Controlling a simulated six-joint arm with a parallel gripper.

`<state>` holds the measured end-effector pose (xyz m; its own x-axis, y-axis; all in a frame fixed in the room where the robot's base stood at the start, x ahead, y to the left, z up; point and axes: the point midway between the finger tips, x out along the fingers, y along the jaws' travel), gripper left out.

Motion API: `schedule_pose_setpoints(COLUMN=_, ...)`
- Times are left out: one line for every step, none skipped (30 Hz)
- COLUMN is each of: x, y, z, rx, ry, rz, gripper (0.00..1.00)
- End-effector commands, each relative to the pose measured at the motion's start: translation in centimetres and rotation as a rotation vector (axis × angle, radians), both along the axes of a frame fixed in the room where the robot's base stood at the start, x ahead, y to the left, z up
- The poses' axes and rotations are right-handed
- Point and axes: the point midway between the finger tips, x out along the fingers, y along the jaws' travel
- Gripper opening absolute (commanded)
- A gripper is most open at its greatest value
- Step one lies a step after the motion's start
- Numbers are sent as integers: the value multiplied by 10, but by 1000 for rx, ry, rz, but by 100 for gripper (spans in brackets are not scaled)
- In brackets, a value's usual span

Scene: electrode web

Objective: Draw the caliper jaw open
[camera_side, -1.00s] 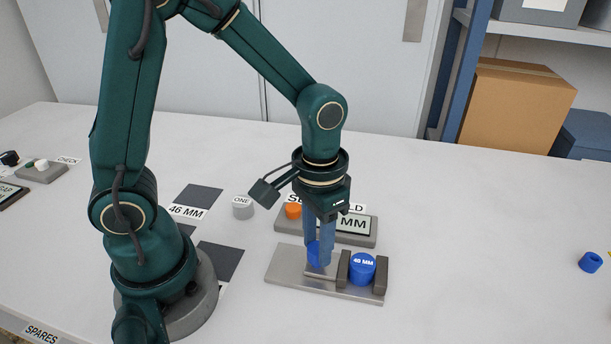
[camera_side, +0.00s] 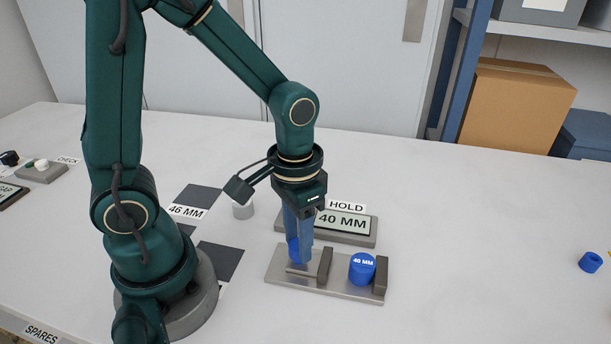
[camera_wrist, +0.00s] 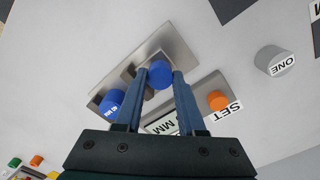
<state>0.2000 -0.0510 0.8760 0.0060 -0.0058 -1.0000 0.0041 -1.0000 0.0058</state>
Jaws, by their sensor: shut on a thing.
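The caliper is a metal plate (camera_side: 345,286) with a fixed dark jaw (camera_side: 380,278) at its right end and a sliding jaw (camera_side: 324,266) left of it. A blue cylinder (camera_side: 362,268) marked 40 MM stands between the jaws, with a visible gap to the sliding jaw. My gripper (camera_side: 299,254) points down at the plate's left part, shut on the sliding jaw's blue knob. In the wrist view the knob (camera_wrist: 160,74) sits between my fingertips, and the cylinder (camera_wrist: 112,103) is to its left. My fingers hide most of the knob in the side view.
A readout (camera_side: 345,222) showing 40 MM stands behind the caliper, with a HOLD label. Its orange SET button (camera_wrist: 218,100) shows in the wrist view. A grey ONE cylinder (camera_wrist: 274,61) and dark squares (camera_side: 222,258) are nearby. Table right of the caliper is clear up to a blue ring (camera_side: 590,262).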

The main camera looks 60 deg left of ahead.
Motion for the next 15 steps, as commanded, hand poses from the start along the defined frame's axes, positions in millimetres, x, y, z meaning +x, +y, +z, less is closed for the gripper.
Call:
schedule_pose_setpoints(x=-3, y=3, z=0, rx=6, ry=5, rz=-3, gripper=0)
schedule_pose_setpoints(x=-3, y=3, z=0, rx=7, ry=6, rz=-4, gripper=0)
schedule_pose_setpoints(x=-3, y=3, z=0, rx=8, ry=7, rz=-5, gripper=0)
schedule_pose_setpoints(x=-3, y=4, z=0, rx=9, ry=8, rz=-5, gripper=0)
schedule_pose_setpoints(x=-4, y=4, z=0, rx=9, ry=9, rz=-6, gripper=0)
schedule_pose_setpoints(x=-4, y=4, z=0, rx=10, ry=10, rz=-6, gripper=0)
schedule_pose_setpoints(x=-4, y=4, z=0, rx=10, ry=11, rz=-6, gripper=0)
schedule_pose_setpoints(x=-4, y=4, z=0, rx=10, ry=11, rz=-6, gripper=0)
schedule_pose_setpoints(x=-4, y=4, z=-1, rx=10, ry=12, rz=-5, gripper=46)
schedule_pose_setpoints(x=-4, y=4, z=-1, rx=10, ry=11, rz=-5, gripper=58)
schedule_pose_setpoints(x=-4, y=4, z=-1, rx=9, ry=11, rz=-5, gripper=69)
schedule_pose_setpoints(x=-4, y=4, z=-1, rx=9, ry=11, rz=-5, gripper=69)
schedule_pose_setpoints(x=-4, y=4, z=-1, rx=9, ry=10, rz=-5, gripper=69)
schedule_pose_setpoints(x=-4, y=3, z=-1, rx=8, ry=10, rz=-5, gripper=69)
schedule_pose_setpoints(x=-3, y=3, z=-1, rx=8, ry=9, rz=-5, gripper=69)
